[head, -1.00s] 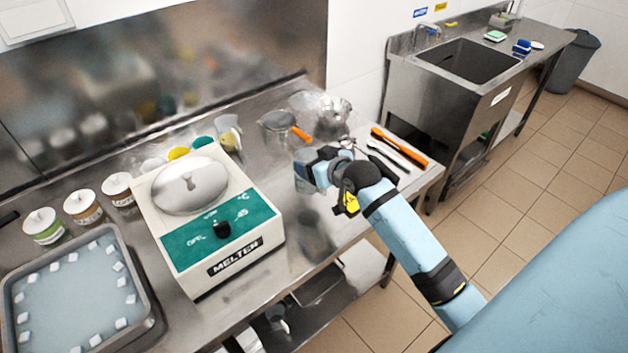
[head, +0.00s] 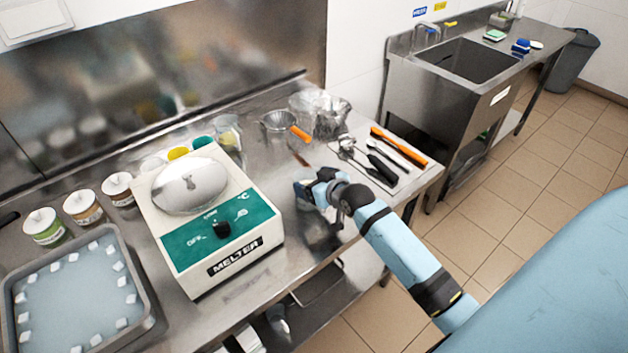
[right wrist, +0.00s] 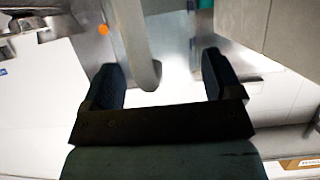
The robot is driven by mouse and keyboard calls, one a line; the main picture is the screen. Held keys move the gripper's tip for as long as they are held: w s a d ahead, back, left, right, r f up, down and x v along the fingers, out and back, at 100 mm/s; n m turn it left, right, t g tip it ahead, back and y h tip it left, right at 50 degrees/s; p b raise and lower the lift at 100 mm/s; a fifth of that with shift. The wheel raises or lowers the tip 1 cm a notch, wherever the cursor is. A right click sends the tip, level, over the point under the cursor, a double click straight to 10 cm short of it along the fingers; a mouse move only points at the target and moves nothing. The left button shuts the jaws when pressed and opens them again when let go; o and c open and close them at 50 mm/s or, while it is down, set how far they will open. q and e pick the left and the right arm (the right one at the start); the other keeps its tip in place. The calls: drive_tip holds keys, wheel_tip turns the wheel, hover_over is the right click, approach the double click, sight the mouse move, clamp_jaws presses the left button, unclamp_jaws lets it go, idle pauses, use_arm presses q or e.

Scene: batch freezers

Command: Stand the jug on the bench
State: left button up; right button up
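A clear jug-like vessel (head: 227,131) stands upright at the back of the steel bench (head: 262,277), behind the melter; I cannot tell for sure that it is the task's jug. My right gripper (head: 303,192) is above the bench, right of the melter and well in front of that vessel. In the right wrist view its two fingers (right wrist: 160,85) are wide apart. A pale grey rounded shape (right wrist: 148,70) shows between them, touching neither; I cannot tell what it is. My left gripper is out of view.
The white melter (head: 270,242) fills the middle of the bench. An orange-handled pan (head: 277,123) and clear vessels (head: 325,115) stand at the back. Utensils lie on a mat (head: 357,143) at the right. A tray (head: 148,300) and lidded tubs (head: 80,208) are left.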

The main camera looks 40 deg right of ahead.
drive_tip(key=shift+o, duration=0.8)
drive_tip(key=shift+r, duration=0.1)
drive_tip(key=a+v, duration=0.1)
drive_tip(key=v, duration=1.1)
drive_tip(key=s+a+f+n+g+y, duration=0.2)
drive_tip(key=s+a+f, duration=1.2)
drive_tip(key=a+f, duration=0.2)
drive_tip(key=shift+s+a+f+b, duration=0.25)
drive_tip(key=shift+s+f+b, duration=0.15)
drive_tip(key=shift+f, duration=0.45)
